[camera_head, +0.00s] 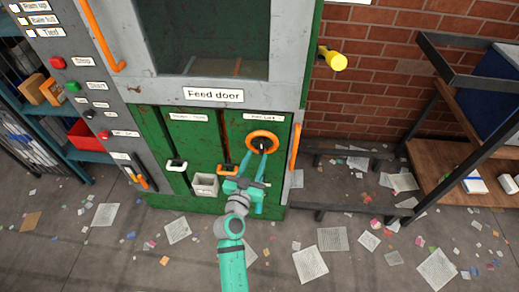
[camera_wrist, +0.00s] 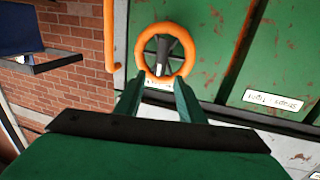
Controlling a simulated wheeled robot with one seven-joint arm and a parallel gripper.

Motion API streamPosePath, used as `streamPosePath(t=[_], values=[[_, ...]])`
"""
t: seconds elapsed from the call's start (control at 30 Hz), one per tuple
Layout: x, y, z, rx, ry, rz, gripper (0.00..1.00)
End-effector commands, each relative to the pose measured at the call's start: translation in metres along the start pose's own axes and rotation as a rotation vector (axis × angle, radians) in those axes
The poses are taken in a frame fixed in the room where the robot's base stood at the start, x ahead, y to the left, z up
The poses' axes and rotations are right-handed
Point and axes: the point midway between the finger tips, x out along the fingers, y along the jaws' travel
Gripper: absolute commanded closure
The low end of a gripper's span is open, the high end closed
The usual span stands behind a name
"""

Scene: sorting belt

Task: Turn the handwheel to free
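The orange handwheel (camera_head: 262,141) with a dark hub is mounted on the green machine front, right of centre in the head view, under a small white label. In the wrist view the handwheel (camera_wrist: 165,52) fills the upper middle, with a dark spoke or handle at its centre. My gripper (camera_head: 260,158) is just below the wheel. In the wrist view my gripper (camera_wrist: 160,80) has its two green fingers spread apart, tips at the wheel's lower rim. I cannot tell whether they touch it. Nothing is held between them.
The feed door label (camera_head: 213,95) sits above. A control panel (camera_head: 90,85) stands far left. An orange vertical handle (camera_head: 295,147) is close right of the wheel. Papers litter the floor; shelving (camera_head: 455,95) stands right.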

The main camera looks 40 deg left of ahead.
Motion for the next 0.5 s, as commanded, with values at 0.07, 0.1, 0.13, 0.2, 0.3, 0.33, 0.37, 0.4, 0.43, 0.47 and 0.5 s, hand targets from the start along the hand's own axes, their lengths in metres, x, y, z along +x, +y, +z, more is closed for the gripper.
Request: streamPosePath(t=[0.07,0.1,0.13,0.2,0.3,0.33,0.37,0.4,0.43,0.47,0.5], values=[[0.015,0.0,-0.001,0.0,0.001,0.0,0.64],[0.021,0.0,0.0,-0.001,0.001,0.0,0.64],[0.025,0.0,0.0,-0.001,0.001,0.001,0.64],[0.034,0.0,0.0,-0.001,0.0,0.0,0.64],[0.043,0.0,0.0,0.0,0.0,0.0,0.64],[0.045,0.0,0.0,0.0,-0.001,0.0,0.64],[0.047,0.0,0.001,0.0,-0.001,0.0,0.64],[0.049,0.0,0.001,0.0,-0.001,0.0,0.64],[0.05,0.0,0.001,0.0,-0.001,0.0,0.64],[0.05,0.0,0.001,0.0,-0.001,0.0,0.64],[0.051,0.0,0.001,0.0,-0.001,0.0,0.64]])
